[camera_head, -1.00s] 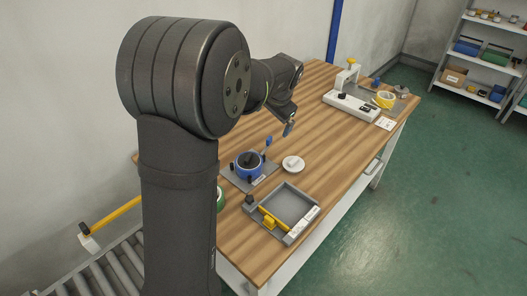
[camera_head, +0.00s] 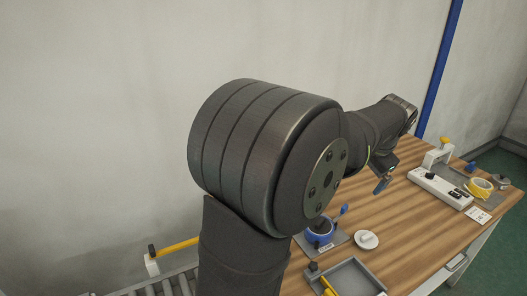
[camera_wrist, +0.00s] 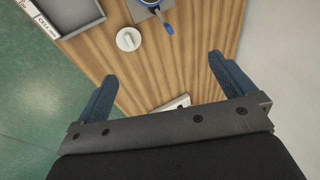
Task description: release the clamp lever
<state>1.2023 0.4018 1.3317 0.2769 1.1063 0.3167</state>
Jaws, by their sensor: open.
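A fixture (camera_head: 341,244) with a blue ring (camera_head: 319,238) stands on the table, partly behind my arm. A lever with a blue tip (camera_head: 343,210) rises beside the ring, and its blue handle (camera_wrist: 168,28) shows at the top of the wrist view. The ring is cut off by the upper edge there. My gripper (camera_wrist: 165,88) is open and empty, its two blue fingers wide apart. In the head view my gripper (camera_head: 382,184) hangs above the table, up and to the right of the lever, apart from it.
A white disc (camera_head: 367,240) lies right of the fixture. A grey tray (camera_head: 360,277) is in front. A white device (camera_head: 438,187) with a yellow knob (camera_head: 444,140) and a yellow roll (camera_head: 481,187) stand at the far right. Bare wood lies between.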

